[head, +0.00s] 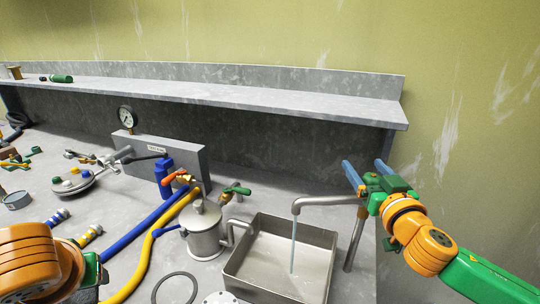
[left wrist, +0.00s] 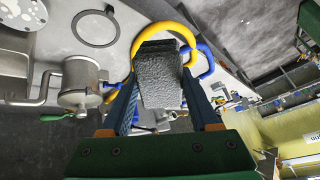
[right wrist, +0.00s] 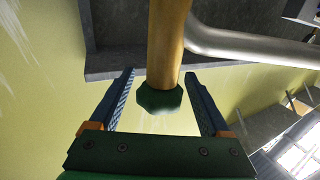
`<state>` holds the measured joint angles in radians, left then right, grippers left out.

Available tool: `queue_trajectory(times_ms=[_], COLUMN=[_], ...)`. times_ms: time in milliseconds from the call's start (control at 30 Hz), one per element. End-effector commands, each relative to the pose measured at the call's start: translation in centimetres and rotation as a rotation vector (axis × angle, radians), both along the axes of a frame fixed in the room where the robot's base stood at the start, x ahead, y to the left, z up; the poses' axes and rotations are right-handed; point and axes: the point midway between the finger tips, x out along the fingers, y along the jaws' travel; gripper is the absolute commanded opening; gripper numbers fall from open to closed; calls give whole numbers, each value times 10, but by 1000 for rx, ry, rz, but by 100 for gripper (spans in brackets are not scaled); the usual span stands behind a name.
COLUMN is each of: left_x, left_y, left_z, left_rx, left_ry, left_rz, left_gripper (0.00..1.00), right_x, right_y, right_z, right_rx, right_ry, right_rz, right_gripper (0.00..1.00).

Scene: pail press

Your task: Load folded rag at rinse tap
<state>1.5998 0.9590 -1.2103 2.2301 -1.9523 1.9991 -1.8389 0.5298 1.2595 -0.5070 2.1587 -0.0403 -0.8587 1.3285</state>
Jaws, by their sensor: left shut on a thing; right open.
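My left gripper (left wrist: 160,110) is shut on a dark grey, rough-textured folded rag (left wrist: 160,75), seen in the left wrist view. The rag and the left fingers do not show in the head view. The rinse tap (head: 325,201) is a grey bent spout on a post, and a thin stream of water (head: 293,245) falls from it into a metal basin (head: 243,270). My right gripper (head: 367,176) is open at the tap's upper right end. In the right wrist view, a brass stem with a green knob (right wrist: 160,98) lies between its open fingers (right wrist: 160,92), with gaps at both sides.
A metal pail-like canister (head: 205,232) with a green-handled valve stands left of the basin. Blue and yellow hoses (head: 150,258) and a dark ring (head: 176,288) lie on the bench. A gauge (head: 126,115) and a long shelf (head: 230,93) are behind.

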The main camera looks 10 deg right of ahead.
Motion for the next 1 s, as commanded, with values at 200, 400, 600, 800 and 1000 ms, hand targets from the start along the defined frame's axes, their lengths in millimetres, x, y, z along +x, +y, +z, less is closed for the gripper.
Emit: queue_trajectory(times_ms=[200,400,600,800,1000], left_x=[0,0,0,0,0], left_y=[0,0,0,0,0], left_z=[0,0,0,-1,-3], left_rx=[0,0,0,0,0], left_ry=[0,0,0,0,0], left_rz=[0,0,0,0,0], left_gripper=[17,17,17,17,17], right_x=[0,0,0,0,-1], right_y=[0,0,0,-1,-5], right_z=[0,0,0,-1,-2], right_rx=[0,0,0,5,9], right_ry=[0,0,0,0,1], right_rz=[0,0,-8,-73,-218], right_gripper=[59,5,0,0,0])
